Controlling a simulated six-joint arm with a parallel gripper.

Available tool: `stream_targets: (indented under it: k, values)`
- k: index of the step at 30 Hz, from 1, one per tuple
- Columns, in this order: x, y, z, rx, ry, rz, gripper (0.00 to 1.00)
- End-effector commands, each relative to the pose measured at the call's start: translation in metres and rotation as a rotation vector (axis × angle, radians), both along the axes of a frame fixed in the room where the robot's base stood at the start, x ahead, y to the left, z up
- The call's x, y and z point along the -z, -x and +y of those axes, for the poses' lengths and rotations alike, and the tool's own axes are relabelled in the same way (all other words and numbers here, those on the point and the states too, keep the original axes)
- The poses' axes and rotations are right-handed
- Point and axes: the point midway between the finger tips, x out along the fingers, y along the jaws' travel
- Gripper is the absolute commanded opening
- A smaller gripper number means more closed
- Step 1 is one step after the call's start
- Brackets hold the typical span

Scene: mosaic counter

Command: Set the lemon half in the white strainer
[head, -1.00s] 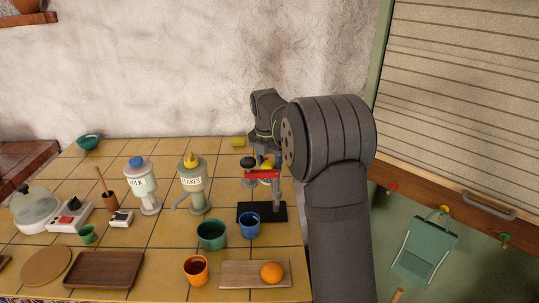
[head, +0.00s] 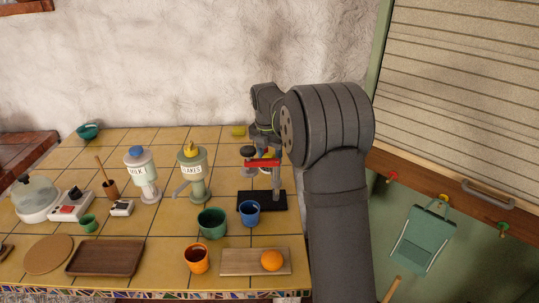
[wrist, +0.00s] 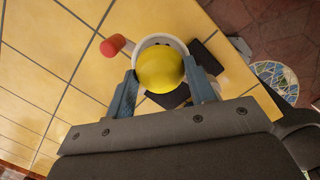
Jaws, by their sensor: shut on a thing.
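The yellow lemon half (wrist: 160,72) shows in the wrist view, between the two blue fingers of my gripper (wrist: 161,68), which is shut on it. The rim of the white strainer (wrist: 158,38) curves around the lemon's far side, directly behind it. I cannot tell whether the lemon rests in the strainer or is held just over it. In the head view, the press with a red bar (head: 262,162) and black base (head: 262,202) stands beside my arm. There, the lemon and strainer are hidden or too small to tell.
A red knob (wrist: 112,45) sticks out left of the strainer. In front of the press are a blue cup (head: 249,214), a green cup (head: 212,223), an orange cup (head: 196,260) and a board (head: 232,261) with an orange (head: 271,260). Dispensers stand to the left.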

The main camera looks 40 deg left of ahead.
Motion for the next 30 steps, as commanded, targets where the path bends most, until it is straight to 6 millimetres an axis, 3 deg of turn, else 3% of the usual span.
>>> stream_targets:
  k: [30]
  values:
    - [0.0086, 0.0001, -0.0001, 0.0, 0.0, 0.0, 0.27]
